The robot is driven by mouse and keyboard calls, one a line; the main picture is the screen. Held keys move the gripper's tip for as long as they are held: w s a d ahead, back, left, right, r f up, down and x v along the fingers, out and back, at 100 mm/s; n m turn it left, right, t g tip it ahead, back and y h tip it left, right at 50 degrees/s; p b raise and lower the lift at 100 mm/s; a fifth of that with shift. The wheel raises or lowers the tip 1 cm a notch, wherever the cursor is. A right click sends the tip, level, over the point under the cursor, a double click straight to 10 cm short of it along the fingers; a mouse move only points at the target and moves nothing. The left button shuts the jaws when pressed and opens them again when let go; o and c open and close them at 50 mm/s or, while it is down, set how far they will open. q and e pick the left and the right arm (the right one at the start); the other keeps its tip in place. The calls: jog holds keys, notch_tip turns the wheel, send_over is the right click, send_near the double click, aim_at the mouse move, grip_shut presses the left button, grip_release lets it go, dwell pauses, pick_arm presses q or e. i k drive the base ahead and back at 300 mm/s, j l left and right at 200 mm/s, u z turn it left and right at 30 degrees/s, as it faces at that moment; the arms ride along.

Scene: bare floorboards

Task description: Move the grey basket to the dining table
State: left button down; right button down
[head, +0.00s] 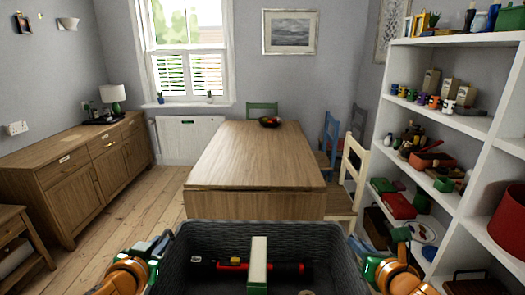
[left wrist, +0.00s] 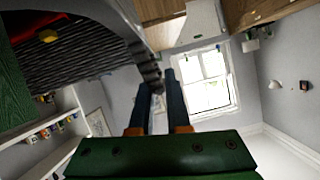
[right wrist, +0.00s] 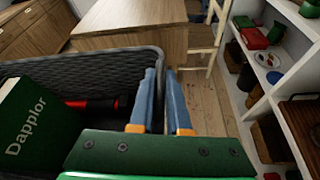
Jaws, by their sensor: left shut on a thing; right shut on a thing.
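The grey woven basket (head: 205,234) is held in front of me at the bottom of the head view. It holds a green book (head: 258,265) with pale page edges and a red and black cylindrical thing (head: 290,268). My left gripper (head: 160,243) is shut on the basket's left side, and its fingers (left wrist: 160,100) meet the rim in the left wrist view. My right gripper (head: 362,248) is shut on the right side, with its fingers (right wrist: 162,105) at the rim. The wooden dining table (head: 255,155) stands straight ahead, just beyond the basket.
A dark bowl (head: 270,122) sits at the table's far end; the near top is clear. A cream chair (head: 348,180) and blue chair (head: 328,135) stand at its right, a green chair (head: 262,110) behind. A white shelf (head: 450,130) is right, a sideboard (head: 75,175) left.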

aim_at(261, 152)
jog(key=i, duration=3.9)
